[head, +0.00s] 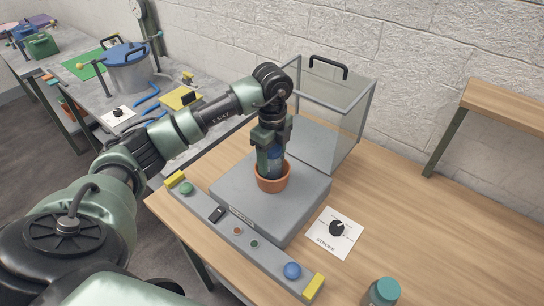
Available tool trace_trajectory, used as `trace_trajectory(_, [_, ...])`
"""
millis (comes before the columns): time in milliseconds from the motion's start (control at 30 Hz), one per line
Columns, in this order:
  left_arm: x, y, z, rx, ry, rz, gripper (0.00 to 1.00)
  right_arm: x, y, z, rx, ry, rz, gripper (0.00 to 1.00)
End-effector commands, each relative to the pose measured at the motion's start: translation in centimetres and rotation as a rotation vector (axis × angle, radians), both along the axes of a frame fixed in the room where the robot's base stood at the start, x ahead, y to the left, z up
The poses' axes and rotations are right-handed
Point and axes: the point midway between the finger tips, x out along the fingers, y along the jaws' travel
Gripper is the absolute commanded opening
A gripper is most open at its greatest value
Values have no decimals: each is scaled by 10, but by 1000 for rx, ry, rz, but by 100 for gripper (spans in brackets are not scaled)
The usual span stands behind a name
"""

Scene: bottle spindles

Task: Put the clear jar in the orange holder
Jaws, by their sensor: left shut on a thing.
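The orange holder (272,184) is a round cup on top of a grey machine block on the wooden table. My left gripper (270,163) points down directly over it, with its fingertips at the holder's mouth. It is shut on a blue-looking jar (276,155), mostly hidden between the fingers. The jar's lower end is hidden by the holder's rim, so I cannot tell whether it rests on the bottom. A greyish bottle with a teal cap (386,289) stands at the bottom edge, partly cut off. My right gripper is not in view.
A clear-walled guard with a black handle (328,67) stands open behind the holder. A control strip (238,231) with buttons runs along the block's front. A dial card (334,233) lies to the right. The table's right side is mostly clear.

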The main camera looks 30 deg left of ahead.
Motion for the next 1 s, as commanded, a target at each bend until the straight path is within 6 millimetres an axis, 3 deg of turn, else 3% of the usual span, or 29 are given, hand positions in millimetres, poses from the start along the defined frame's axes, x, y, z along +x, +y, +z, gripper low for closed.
trace_trajectory(367, [0, 0, -5, -1, -2, 0, 0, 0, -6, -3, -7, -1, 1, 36])
trace_trajectory(400, [0, 0, -4, -1, 0, 0, 68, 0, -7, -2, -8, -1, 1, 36])
trace_trajectory(433, [0, 0, -4, 0, 0, 0, 76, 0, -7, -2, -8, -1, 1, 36])
trace_trajectory(833, [1, 0, 2, -1, -1, 0, 78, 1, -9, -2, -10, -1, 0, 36])
trace_trajectory(1000, [2, 0, 29, -2, -7, 0, 78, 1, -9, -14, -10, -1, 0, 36])
